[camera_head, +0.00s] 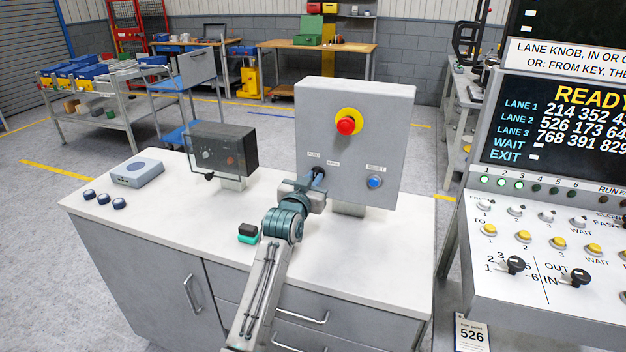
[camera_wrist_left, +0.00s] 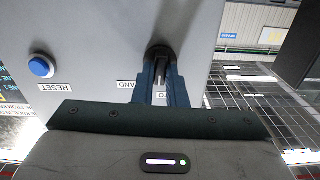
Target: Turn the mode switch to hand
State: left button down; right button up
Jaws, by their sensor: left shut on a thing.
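The grey control box (camera_head: 385,110) stands on the white bench. It carries a red emergency button (camera_head: 346,126) on a yellow ring and a blue reset button (camera_head: 375,182). The mode switch (camera_wrist_left: 158,54) is a dark knob on the box face, with partly covered labels ending in "AND" and "TO" close by in the left wrist view. My left gripper (camera_wrist_left: 161,85) is shut on the mode switch, one finger on each side. In the head view my left gripper (camera_head: 317,180) mostly hides the switch. Which way the knob points is hard to tell. My right gripper is not in view.
A dark meter box (camera_head: 222,148) stands left of the control box. A blue-grey case (camera_head: 137,173), several dark round knobs (camera_head: 103,198) and a green-and-black block (camera_head: 248,233) lie on the bench (camera_head: 365,255). A console (camera_head: 540,220) with a display stands at right.

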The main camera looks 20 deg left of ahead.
pick_arm(q)
jog(key=shift+d+m+p, duration=0.15)
jog(key=shift+m+p, duration=0.8)
jog(key=shift+m, duration=4.55)
jog(key=c, duration=1.5)
grip_release()
jog(key=shift+o, duration=0.2)
jog(key=shift+s+f, duration=0.1)
